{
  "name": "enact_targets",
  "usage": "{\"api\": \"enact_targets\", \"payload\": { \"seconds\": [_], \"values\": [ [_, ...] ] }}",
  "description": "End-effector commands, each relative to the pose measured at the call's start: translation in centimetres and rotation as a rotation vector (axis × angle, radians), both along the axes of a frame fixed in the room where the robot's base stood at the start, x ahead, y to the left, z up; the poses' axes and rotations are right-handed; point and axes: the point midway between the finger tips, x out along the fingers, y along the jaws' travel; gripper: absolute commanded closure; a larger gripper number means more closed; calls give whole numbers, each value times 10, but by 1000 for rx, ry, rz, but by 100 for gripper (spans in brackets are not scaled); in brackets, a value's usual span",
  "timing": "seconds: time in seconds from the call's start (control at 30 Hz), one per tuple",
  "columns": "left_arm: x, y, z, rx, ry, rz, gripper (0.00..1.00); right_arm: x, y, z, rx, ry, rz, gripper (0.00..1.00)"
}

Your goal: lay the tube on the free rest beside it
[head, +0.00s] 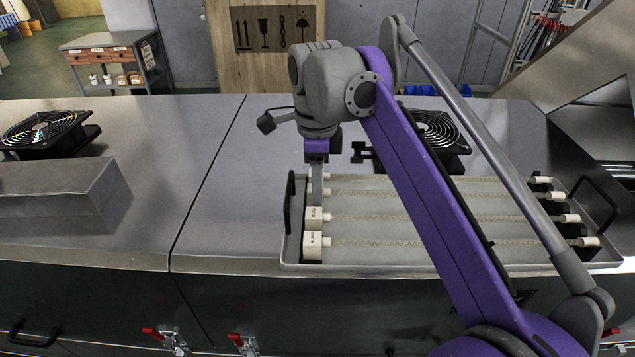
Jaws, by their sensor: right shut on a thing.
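A shallow grey tray (470,262) holds several long, pale tubes lying side by side. Their blocky white left ends show at the front, on the nearest tube (313,240) and the second tube (314,216). Their right ends sit over dark rests (588,241). My right gripper (317,192) points down at the tray's left side. It is shut on the white left end of a tube near the back (327,192); the fingers partly hide this end. My purple arm covers the tubes' middle. I cannot make out which rest is free. My left gripper is not in view.
The tray has raised black handles at its left (288,205) and right (597,203). A black fan (435,130) stands behind it, another fan (45,130) at far left. A grey raised block (60,190) lies left. The metal top between block and tray is clear.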

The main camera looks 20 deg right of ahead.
Motion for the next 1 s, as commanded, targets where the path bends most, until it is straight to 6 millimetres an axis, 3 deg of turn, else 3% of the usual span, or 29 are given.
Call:
{"api": "enact_targets", "payload": {
  "seconds": [0.2, 0.23, 0.4, 0.77, 1.0],
  "values": [
    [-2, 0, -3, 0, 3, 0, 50, 0, 0, -6, 0, 0, 0, 100],
    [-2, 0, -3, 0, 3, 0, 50, 0, 0, -6, 0, 0, 0, 60],
    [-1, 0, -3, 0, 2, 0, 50, 0, 0, -5, 0, 0, 0, 29],
    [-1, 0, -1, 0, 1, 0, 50, 1, 0, -1, 0, -1, 0, 28],
    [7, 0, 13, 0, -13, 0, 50, 2, 0, 41, 0, -4, 0, 28]
  ]
}}
